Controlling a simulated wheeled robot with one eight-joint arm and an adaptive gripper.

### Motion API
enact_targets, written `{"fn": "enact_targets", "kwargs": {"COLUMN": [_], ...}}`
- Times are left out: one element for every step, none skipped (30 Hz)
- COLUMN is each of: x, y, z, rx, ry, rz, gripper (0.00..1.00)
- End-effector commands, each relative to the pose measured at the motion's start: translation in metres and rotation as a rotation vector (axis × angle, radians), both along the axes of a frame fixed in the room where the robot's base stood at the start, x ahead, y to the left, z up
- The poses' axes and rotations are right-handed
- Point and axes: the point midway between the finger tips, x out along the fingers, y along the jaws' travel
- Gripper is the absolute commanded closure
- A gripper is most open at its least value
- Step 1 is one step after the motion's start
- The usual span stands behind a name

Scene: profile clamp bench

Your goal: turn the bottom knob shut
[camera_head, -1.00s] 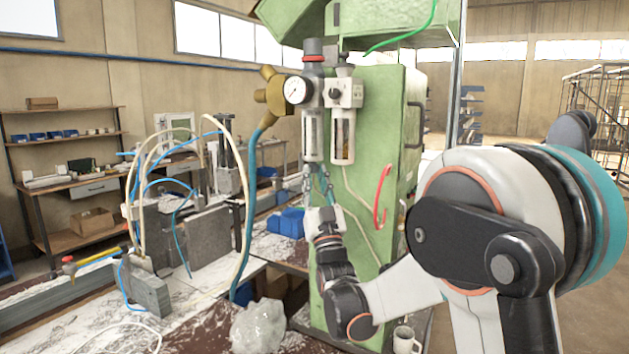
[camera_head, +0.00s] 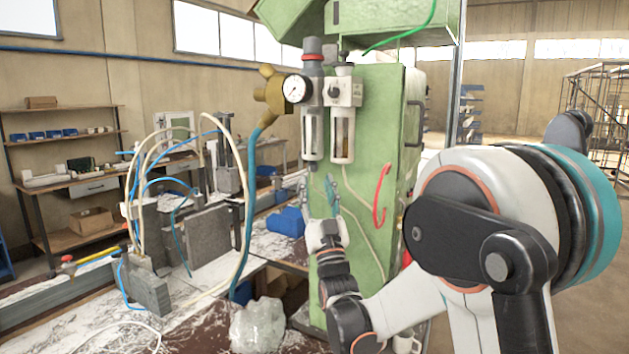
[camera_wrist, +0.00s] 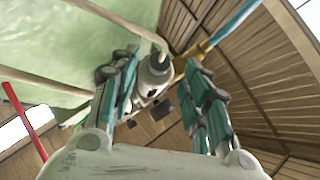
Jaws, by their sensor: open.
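The filter-regulator unit (camera_head: 312,120) hangs on the green machine column, with a round gauge (camera_head: 295,89), a grey cap above and a clear bowl below. My gripper (camera_head: 319,183) points up from beneath this left bowl, its teal fingers open and apart. In the wrist view my gripper (camera_wrist: 158,92) shows its two fingers on either side of a round grey end piece (camera_wrist: 153,72), seen from below. It appears to be the bowl's lower end with the bottom knob. No contact is visible, and the knob's turn position cannot be told.
A second bowl (camera_head: 342,135) hangs close on the right. A crumpled plastic bag (camera_head: 258,325) lies on the bench below.

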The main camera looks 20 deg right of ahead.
Motion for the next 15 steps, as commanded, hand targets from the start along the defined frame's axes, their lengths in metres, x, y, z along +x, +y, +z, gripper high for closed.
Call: {"fn": "enact_targets", "kwargs": {"x": [-0.007,-0.012,-0.018,-0.023,-0.026,-0.032,-0.036,-0.039,-0.044,-0.046,-0.049,-0.052,-0.054,-0.056,-0.058], "y": [0.0,0.0,0.0,0.0,0.0,0.0,0.0,0.0,0.0,0.0,0.0,0.0,0.0,0.0,0.0], "z": [-0.008,-0.013,-0.018,-0.022,-0.027,-0.032,-0.036,-0.04,-0.044,-0.047,-0.05,-0.053,-0.055,-0.057,-0.059], "rx": [0.0,0.0,0.0,0.0,0.0,0.0,0.0,0.0,0.0,0.0,0.0,0.0,0.0,0.0,0.0], "ry": [0.0,0.0,0.0,0.0,0.0,0.0,0.0,0.0,0.0,0.0,0.0,0.0,0.0,0.0,0.0], "rz": [0.0,0.0,0.0,0.0,0.0,0.0,0.0,0.0,0.0,0.0,0.0,0.0,0.0,0.0,0.0], "gripper": [0.57,0.57,0.57,0.57,0.57,0.57,0.57,0.57,0.57,0.57,0.57,0.57,0.57,0.57,0.57]}}
